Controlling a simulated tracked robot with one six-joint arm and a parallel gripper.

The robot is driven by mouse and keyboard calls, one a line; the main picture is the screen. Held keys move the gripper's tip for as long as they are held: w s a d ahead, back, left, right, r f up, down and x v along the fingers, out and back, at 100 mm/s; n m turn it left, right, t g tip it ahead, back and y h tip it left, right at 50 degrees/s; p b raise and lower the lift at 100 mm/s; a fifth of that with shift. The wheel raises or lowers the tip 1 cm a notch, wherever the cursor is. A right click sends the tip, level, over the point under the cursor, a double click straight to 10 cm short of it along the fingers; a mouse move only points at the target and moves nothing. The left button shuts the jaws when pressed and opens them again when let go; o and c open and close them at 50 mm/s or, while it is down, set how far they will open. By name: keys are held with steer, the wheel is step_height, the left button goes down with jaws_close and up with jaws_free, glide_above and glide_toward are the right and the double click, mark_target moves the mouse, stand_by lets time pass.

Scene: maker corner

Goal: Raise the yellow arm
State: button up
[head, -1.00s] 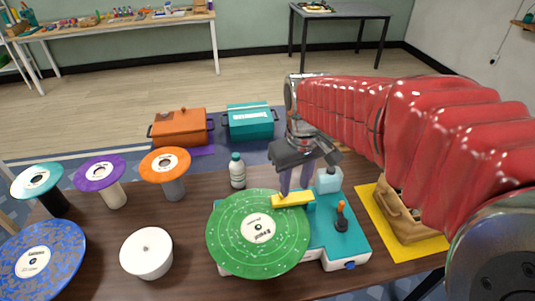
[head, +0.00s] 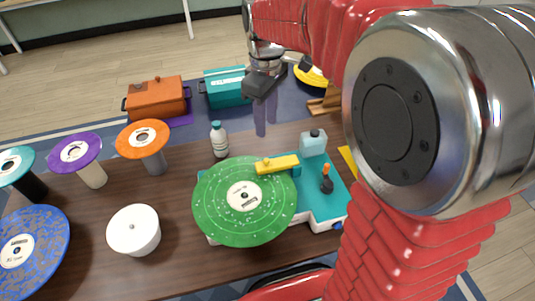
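The yellow arm (head: 278,164) is a short flat bar on the teal and white record player (head: 322,207). Its left end lies over the edge of the green record (head: 243,222); whether it touches the record cannot be told. My gripper (head: 265,132) is above and behind the player, up and left of the yellow arm in the picture and apart from it. Its two purplish fingers point down with a narrow gap between them and nothing visible held.
A light blue bottle (head: 313,143) and an orange-topped lever (head: 326,179) stand right of the yellow arm. A white bottle (head: 219,141) is behind the record. Orange (head: 157,101) and teal boxes (head: 228,90) lie beyond the table. Records on stands are left.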

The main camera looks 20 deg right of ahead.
mark_target(267, 160)
step_height(267, 160, down, 14)
steer(key=shift+r, duration=0.1)
stand_by(0.8)
steer(key=shift+c, duration=0.6)
jaws_close()
steer(key=shift+d, duration=0.25)
steer(key=shift+a, duration=0.15)
